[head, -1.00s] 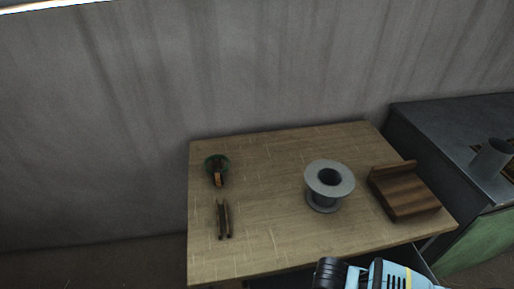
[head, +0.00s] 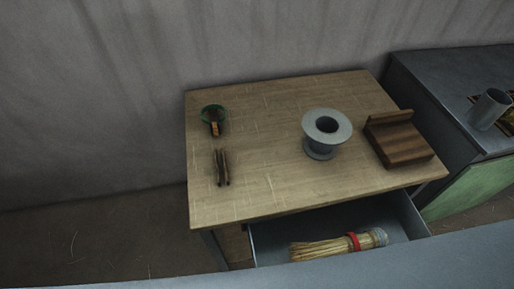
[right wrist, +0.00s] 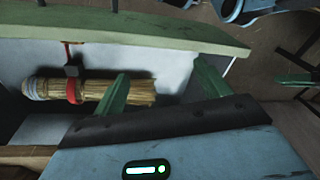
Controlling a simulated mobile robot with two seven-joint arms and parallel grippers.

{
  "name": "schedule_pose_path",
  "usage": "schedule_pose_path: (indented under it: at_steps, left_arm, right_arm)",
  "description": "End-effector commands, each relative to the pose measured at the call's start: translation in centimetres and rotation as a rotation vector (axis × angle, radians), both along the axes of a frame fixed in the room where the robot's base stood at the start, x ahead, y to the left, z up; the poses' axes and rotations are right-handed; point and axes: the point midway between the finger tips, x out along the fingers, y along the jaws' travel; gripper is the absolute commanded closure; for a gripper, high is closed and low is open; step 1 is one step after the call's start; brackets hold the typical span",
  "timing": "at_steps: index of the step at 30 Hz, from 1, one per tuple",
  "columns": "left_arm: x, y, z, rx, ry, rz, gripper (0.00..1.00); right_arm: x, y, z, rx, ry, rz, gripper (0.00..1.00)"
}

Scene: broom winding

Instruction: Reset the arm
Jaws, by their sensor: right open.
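My right gripper (right wrist: 163,88) is open and empty in the right wrist view, its two green fingers apart over or near the open drawer. In the head view the broom (head: 338,244) lies in the open drawer (head: 405,225) below the tabletop. The right gripper does not show in the head view.
On the wooden table (head: 255,170) stand a grey spool (head: 322,150), a brown wooden block (head: 402,142), a green-rimmed ring-shaped item (head: 213,120) and dark pliers-like pieces (head: 222,168). A grey cabinet (head: 430,85) with a metal cylinder (head: 489,110) is at right. The table's middle is clear.

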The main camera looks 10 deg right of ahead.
Motion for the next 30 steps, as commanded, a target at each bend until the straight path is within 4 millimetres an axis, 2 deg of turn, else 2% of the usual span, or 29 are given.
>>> schedule_pose_path:
  at_steps: [1, 9, 20, 30]
  left_arm:
    - [0.0, 0.0, 0.0, -0.001, 0.0, 0.001, 0.67]
    - [0.0, -0.1, 0.0, -0.001, 0.0, 0.002, 0.67]
    - [1.8, 0.0, 2.4, 0.0, -0.053, 0.001, 0.67]
    - [4.3, 0.7, 5.3, 0.017, -0.127, -0.009, 0.67]
  right_arm:
    - [-1.0, -0.9, 0.2, -0.013, 0.015, -0.058, 0.24]
    - [-5.3, -6.0, 1.5, -0.123, 0.068, -0.303, 0.24]
    - [-0.8, -4.9, -0.7, -0.044, -0.176, -0.301, 0.24]
    - [4.4, -3.8, -1.8, 0.075, -0.537, -0.304, 0.24]
